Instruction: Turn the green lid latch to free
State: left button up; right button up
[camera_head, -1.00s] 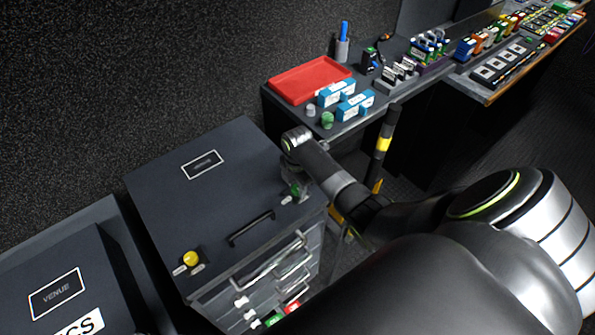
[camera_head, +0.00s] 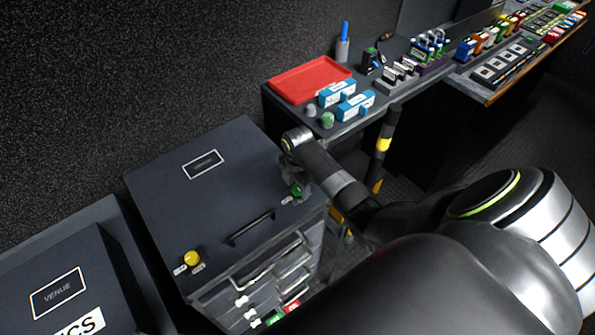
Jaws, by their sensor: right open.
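The green lid latch (camera_head: 296,191) is a small round knob near the right front corner of the dark case lid (camera_head: 190,205). A small white label (camera_head: 287,200) lies just left of it. My right gripper (camera_head: 291,182) is at the latch, its fingers pointing down from the wrist above. The fingers are dark and partly hidden, and I cannot tell whether they touch the knob. The gripper is open. A yellow latch (camera_head: 192,258) sits near the lid's left front corner, between two small labels. My left gripper is not in view.
A black handle (camera_head: 251,228) stands up at the lid's front edge, between the latches. Drawers with bar handles (camera_head: 293,262) are below. Behind, a desk holds a red tray (camera_head: 310,80), blue boxes (camera_head: 355,106) and a green knob (camera_head: 327,120). The middle of the lid is clear.

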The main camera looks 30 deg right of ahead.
aim_at(298, 187)
jog(key=shift+r, duration=0.1)
notch_tip(298, 187, up, 17)
jog(key=p, duration=0.1)
jog(key=shift+r, duration=0.15)
dwell(0.3)
dwell(0.5)
